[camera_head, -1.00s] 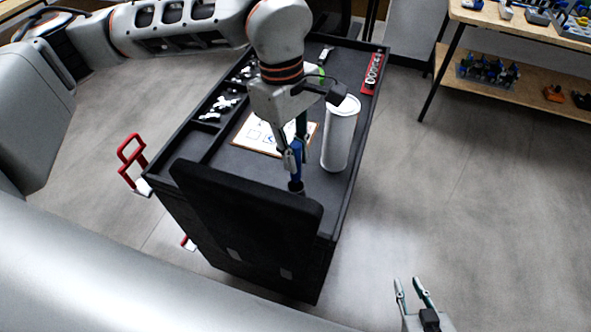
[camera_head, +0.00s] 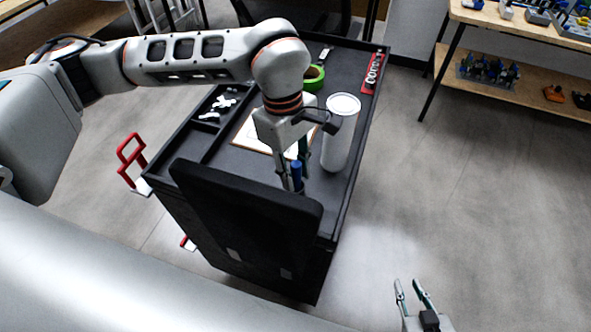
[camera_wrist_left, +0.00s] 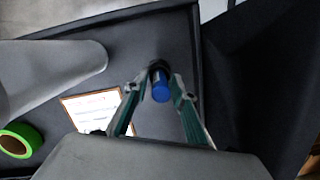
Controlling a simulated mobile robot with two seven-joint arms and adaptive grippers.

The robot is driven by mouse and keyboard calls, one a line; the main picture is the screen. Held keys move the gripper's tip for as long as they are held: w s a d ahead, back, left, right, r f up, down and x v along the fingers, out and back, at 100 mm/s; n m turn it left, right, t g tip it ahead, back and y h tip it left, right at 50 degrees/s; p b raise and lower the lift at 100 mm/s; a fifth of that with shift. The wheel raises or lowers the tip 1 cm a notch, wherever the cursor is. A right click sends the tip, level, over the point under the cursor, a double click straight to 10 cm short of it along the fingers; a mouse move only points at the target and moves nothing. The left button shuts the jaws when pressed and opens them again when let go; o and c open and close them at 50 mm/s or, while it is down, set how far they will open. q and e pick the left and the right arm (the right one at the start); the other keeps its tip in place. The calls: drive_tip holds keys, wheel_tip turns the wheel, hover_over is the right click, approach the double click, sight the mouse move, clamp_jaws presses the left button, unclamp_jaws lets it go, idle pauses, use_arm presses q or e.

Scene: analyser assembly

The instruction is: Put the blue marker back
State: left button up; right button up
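The blue marker (camera_head: 297,173) stands upright at the near end of the black cart top, its lower end in a small dark holder. It also shows in the left wrist view (camera_wrist_left: 160,90), with the holder (camera_wrist_left: 157,66) just beyond it. My left gripper (camera_head: 295,180) is above the holder, fingers on either side of the marker. In the left wrist view the fingers (camera_wrist_left: 159,84) look apart, with narrow gaps beside the marker. The holder is largely hidden in the head view. My right gripper (camera_head: 412,287) is open and empty over the floor at the bottom right.
A white cylinder (camera_head: 341,133) stands close right of my left gripper. A clipboard with paper (camera_head: 250,135) lies behind it. Green tape (camera_head: 314,78), a red rack (camera_head: 372,73) and a tray of white parts (camera_head: 216,106) are farther back. A black panel (camera_head: 245,215) rises at the cart's near end.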

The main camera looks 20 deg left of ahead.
idle(0.3)
use_arm(q)
wheel_tip(320, 180, up, 12)
drive_tip(key=a, duration=0.1)
drive_tip(key=shift+w+a+r, duration=0.15)
drive_tip(key=shift+w+a, duration=0.2)
drive_tip(key=shift+w, duration=0.05)
idle(0.4)
